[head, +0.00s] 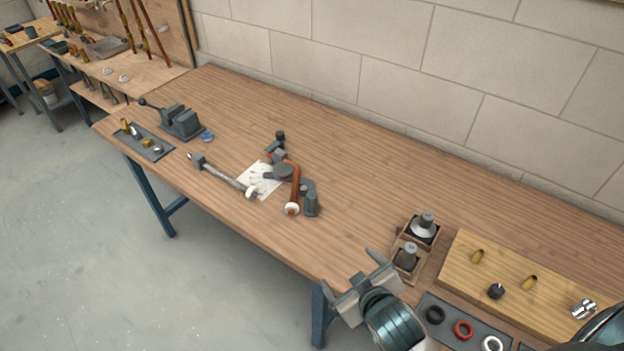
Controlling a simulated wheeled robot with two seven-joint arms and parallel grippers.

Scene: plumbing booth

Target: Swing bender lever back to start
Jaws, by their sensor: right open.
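The pipe bender (281,172) stands near the middle of the workbench, a dark grey round former with blocks around it. A grey bar that looks like its lever (222,174) reaches left from beside it, with a dark block at the far end and a white piece at the near end. An orange-brown copper tube (296,184) runs along the bender's right side to a white-rimmed end. My right gripper (353,271) is open and empty by the bench's front edge, well apart from the bender and lever. My left gripper is not in view.
A white sheet (259,180) lies under the bender. A vice (181,122) and a small tool tray (143,141) are at the left. Wooden holders with grey fittings (407,256), a wooden board (520,285) and coloured rings (463,329) sit at the right. The bench between is clear.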

